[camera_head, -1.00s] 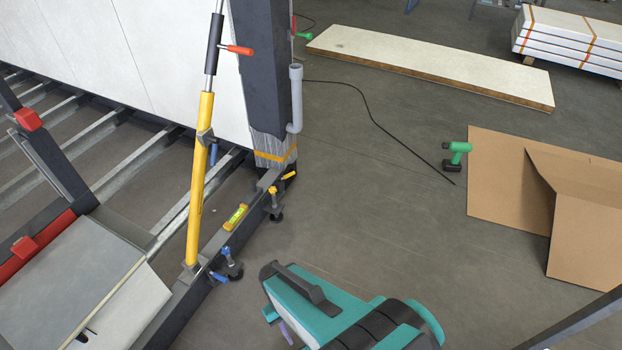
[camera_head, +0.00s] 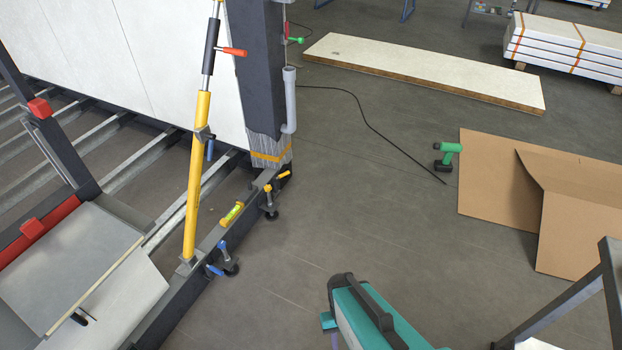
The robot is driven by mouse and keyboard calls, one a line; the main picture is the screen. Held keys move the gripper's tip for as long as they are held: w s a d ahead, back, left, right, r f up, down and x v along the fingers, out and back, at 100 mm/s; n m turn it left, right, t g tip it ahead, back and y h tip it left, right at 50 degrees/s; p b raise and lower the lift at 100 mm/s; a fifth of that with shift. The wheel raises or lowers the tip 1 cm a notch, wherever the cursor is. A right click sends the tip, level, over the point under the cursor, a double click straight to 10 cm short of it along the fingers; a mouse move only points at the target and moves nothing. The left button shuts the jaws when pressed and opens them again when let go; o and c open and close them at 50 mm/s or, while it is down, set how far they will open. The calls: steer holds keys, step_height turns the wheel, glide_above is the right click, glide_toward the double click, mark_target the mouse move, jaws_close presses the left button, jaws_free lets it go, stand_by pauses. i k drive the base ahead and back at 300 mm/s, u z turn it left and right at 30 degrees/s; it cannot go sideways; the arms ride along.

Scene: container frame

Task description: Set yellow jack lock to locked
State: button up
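The yellow jack lock appears as a small yellow lever (camera_head: 283,175) on a jack with a dark round foot (camera_head: 271,214), at the outer side of the dark floor beam near the corner post. Its lever points up and right; I cannot tell whether it is locked. A similar jack with blue levers (camera_head: 215,270) sits nearer along the same beam. A tilted yellow prop (camera_head: 197,180) with a blue lever and a red handle (camera_head: 235,52) rises from the beam. The teal and black body at the bottom seems to be my arm, apart from the jacks. My gripper's fingers are not visible.
A yellow level (camera_head: 231,214) lies on the beam (camera_head: 208,245). The dark corner post (camera_head: 262,70) carries a grey pipe. A black cable, a green drill (camera_head: 447,156) and cardboard (camera_head: 500,180) lie to the right. A dark metal frame (camera_head: 575,300) stands near right. Floor right of the jacks is clear.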

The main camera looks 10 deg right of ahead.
mark_target(282, 176)
steer(key=z, duration=0.2)
steer(key=k, duration=0.55)
steer(key=z, duration=0.3)
steer(key=i, duration=0.7)
steer(key=u, duration=0.45)
steer(key=i, duration=0.95)
steer(key=u, duration=0.4)
steer(key=i, duration=1.3)
steer(key=u, duration=0.25)
